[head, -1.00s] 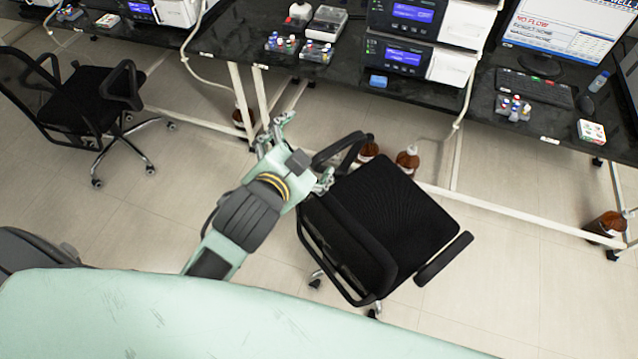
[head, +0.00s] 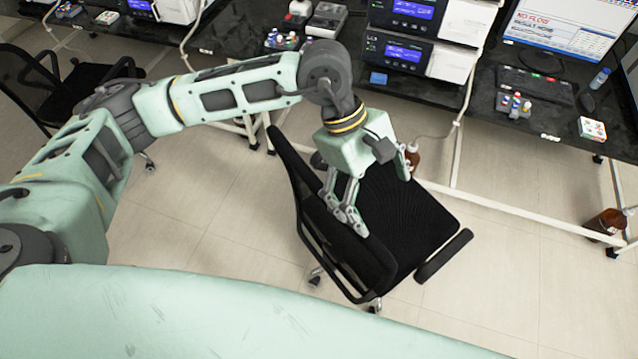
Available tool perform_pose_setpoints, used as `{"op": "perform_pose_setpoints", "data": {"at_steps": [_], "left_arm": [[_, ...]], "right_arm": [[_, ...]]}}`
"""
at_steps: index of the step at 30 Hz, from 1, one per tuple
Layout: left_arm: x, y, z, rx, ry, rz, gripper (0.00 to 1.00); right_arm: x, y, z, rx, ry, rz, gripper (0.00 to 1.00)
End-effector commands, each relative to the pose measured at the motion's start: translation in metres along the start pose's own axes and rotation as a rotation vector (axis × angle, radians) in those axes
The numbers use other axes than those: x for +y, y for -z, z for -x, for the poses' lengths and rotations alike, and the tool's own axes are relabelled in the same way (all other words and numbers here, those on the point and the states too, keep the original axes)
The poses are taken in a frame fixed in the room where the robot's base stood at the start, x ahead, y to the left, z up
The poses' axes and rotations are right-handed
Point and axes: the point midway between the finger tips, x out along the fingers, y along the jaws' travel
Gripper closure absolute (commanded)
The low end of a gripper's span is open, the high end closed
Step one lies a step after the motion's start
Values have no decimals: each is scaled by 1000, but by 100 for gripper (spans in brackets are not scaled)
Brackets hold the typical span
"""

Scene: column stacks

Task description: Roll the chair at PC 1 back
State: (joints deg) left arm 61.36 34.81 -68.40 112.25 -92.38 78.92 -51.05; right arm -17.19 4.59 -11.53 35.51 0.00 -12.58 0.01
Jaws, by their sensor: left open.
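A black office chair (head: 410,220) with a mesh back and wheeled base stands in the middle, in front of the bench with a monitor. Its back faces me, and its right armrest shows clear of my arm. My left gripper (head: 378,202) is open over the chair's seat and the top of its backrest, with fingers pointing down on either side. I cannot tell whether the fingers touch the chair. My left gripper and wrist hide part of the chair's left armrest. My right gripper is not in view.
A black-topped bench (head: 455,130) with instruments, a monitor (head: 575,28) and a keyboard (head: 536,86) runs along the back. Brown bottles (head: 606,224) stand under it. A second black chair (head: 75,85) is at the left, partly behind my arm. Floor is clear at the lower right.

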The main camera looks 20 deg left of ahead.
Motion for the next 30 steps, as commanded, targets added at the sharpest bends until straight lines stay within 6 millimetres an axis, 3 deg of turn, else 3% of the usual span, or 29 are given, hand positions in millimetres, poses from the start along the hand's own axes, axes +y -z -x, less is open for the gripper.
{"op": "perform_pose_setpoints", "data": {"at_steps": [1, 3, 6, 12, 17, 25, 30], "left_arm": [[0, 32, 12, 126, 23, -22, 6], [-4, 68, 28, 265, 58, -41, 6], [-8, 101, 48, 399, 98, -51, 6], [-13, 126, 63, 499, 133, -52, 6], [-15, 133, 50, 498, 133, -51, 6], [-22, 158, 0, 493, 135, -52, 6], [-24, 175, -30, 495, 130, -54, 6]], "right_arm": [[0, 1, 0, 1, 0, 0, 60], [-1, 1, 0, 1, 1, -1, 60], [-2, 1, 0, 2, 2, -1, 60], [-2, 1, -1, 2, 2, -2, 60], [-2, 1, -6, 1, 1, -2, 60], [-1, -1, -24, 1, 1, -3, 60], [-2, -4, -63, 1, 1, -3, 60]]}}
